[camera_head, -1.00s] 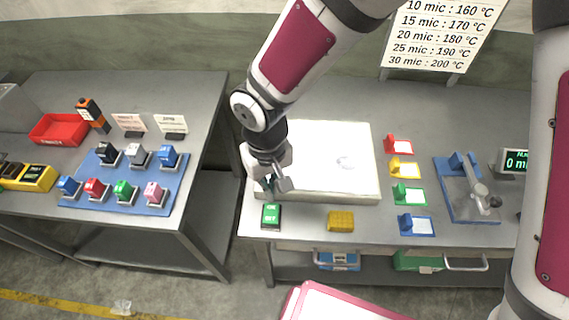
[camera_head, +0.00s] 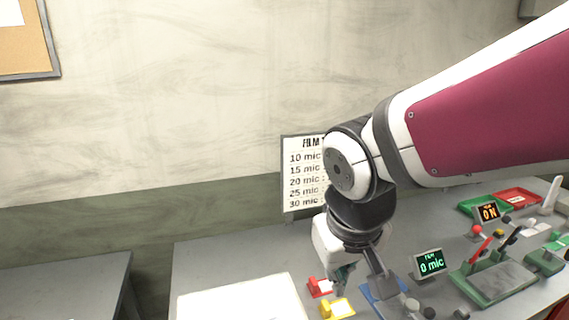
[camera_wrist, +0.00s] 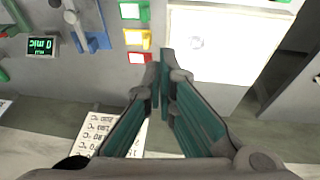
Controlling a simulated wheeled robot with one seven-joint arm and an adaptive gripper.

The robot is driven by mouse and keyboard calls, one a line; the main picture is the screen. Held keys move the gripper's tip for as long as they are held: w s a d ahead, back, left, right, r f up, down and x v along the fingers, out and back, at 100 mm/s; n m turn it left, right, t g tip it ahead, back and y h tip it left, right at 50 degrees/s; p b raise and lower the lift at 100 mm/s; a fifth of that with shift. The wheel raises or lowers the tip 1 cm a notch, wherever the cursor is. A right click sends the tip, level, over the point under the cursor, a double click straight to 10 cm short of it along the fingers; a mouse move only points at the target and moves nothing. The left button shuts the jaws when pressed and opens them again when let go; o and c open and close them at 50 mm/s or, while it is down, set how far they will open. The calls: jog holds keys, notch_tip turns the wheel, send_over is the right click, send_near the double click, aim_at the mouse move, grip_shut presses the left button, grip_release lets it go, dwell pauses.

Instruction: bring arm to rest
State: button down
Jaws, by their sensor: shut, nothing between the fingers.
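My gripper (camera_head: 345,280) hangs below my raised arm in the head view, in front of the wall and above the back of the workbench. In the wrist view its two dark green fingers meet at the tips (camera_wrist: 161,75). Nothing shows between them, so it is shut and empty. My arm reaches in from the right of the head view and bends down at the wrist.
A film chart sign (camera_head: 303,172) stands partly behind my wrist. Red (camera_head: 319,287) and yellow (camera_head: 337,308) holders, a blue stand (camera_head: 384,298) and a "0 mic" display (camera_head: 429,263) lie near or below my gripper. A white plate (camera_head: 240,300) is left.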

jog(key=s+d+r+m+t, duration=0.1)
jog(key=s+d+r, duration=0.2)
jog(key=s+d, duration=0.1)
jog(key=s+d+r+m+t, duration=0.1)
jog(key=s+d+r+m, duration=0.1)
jog(key=d, duration=0.4)
jog(key=shift+s+d+r+m, duration=0.35)
jog(key=shift+s+r, duration=0.1)
jog(key=shift+s, duration=0.75)
